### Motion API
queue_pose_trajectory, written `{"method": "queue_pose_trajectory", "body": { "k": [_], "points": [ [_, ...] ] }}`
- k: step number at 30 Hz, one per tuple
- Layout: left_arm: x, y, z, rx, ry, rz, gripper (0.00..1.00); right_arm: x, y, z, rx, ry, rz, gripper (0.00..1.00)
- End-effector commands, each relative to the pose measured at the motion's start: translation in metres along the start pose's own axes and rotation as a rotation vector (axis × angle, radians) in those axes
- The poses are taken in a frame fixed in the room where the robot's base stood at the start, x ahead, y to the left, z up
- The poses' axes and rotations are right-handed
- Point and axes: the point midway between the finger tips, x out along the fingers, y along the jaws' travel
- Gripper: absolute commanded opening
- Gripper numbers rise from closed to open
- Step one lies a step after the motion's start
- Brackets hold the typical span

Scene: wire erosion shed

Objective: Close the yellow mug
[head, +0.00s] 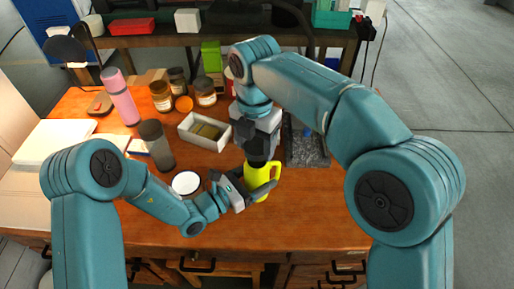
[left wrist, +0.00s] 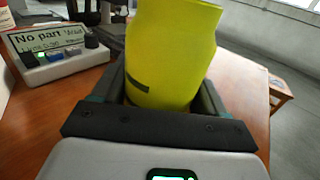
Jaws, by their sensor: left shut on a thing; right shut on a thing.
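The yellow mug (head: 263,174) stands upright near the middle of the wooden table, its handle to the right. My left gripper (head: 256,192) is shut around the mug's body from the left. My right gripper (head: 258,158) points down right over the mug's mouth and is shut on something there. That thing, perhaps the lid, is mostly hidden by the dark fingers, so I cannot tell whether it touches the rim.
A white open box (head: 186,131), a dark grey tumbler (head: 156,145), a white round disc (head: 186,182) and a pink bottle (head: 120,96) stand left of the mug. A dark tray (head: 306,150) lies behind right. The table's front right is clear.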

Motion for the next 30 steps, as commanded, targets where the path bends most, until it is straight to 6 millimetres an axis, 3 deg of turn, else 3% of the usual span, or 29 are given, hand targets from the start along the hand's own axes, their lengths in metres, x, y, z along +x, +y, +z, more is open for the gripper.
{"method": "queue_pose_trajectory", "body": {
  "k": [4,19,30],
  "points": [
    [0.000,0.000,0.001,0.001,-0.001,0.000,0.18,0.012,0.000,0.000,0.000,0.000,0.001,0.34],
    [0.000,0.000,0.001,0.001,-0.002,0.000,0.18,0.013,0.000,0.000,0.000,0.000,0.001,0.34],
    [0.000,0.000,0.001,0.001,-0.002,0.000,0.18,0.030,0.000,0.000,-0.001,-0.001,0.000,0.34]
  ]
}}
